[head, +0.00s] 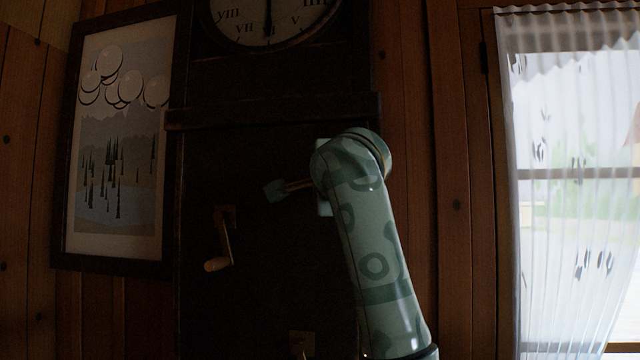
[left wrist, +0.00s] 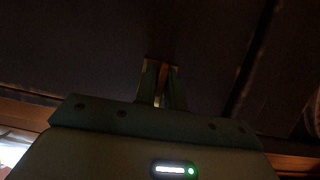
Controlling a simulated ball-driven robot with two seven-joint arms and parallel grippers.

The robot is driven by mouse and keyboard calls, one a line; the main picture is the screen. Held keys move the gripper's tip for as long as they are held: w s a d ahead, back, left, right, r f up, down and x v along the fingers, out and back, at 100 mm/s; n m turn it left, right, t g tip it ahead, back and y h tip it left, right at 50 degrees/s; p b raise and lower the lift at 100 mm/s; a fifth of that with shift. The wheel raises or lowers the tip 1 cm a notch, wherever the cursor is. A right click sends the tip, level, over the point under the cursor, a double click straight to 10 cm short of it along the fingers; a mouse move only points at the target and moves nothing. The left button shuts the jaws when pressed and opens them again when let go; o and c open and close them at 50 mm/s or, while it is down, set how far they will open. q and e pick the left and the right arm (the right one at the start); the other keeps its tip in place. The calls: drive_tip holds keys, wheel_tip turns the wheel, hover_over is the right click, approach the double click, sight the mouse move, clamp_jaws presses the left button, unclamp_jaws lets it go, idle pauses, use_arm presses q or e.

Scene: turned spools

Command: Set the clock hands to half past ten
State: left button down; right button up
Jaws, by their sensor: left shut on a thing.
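The clock dial (head: 268,22) is cut off by the top of the head view; only its lower part with VIII, VII, VI and V shows. One dark hand (head: 268,18) points straight down at VI; another hand is not seen. A crank with a wooden handle (head: 217,264) hangs on the dark case at left. My left arm bends in front of the case, right of this crank, and hides most of my left gripper. In the left wrist view the left gripper (left wrist: 160,67) is shut on a thin brownish piece, too dark to identify. My right gripper is out of view.
A framed picture (head: 115,140) hangs left of the clock. A curtained window (head: 575,200) is at right. A small brass-coloured plate (head: 302,342) sits low on the case (head: 270,275).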

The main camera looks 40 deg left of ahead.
use_arm(q)
drive_tip(key=c, duration=1.6)
unclamp_jaws()
drive_tip(key=shift+r, duration=0.1)
drive_tip(key=shift+o, duration=0.3)
drive_tip(key=shift+w, duration=0.2)
drive_tip(key=shift+s, duration=0.1)
drive_tip(key=b+v, duration=0.6)
drive_tip(key=v, duration=1)
drive_tip(key=shift+d, duration=0.2)
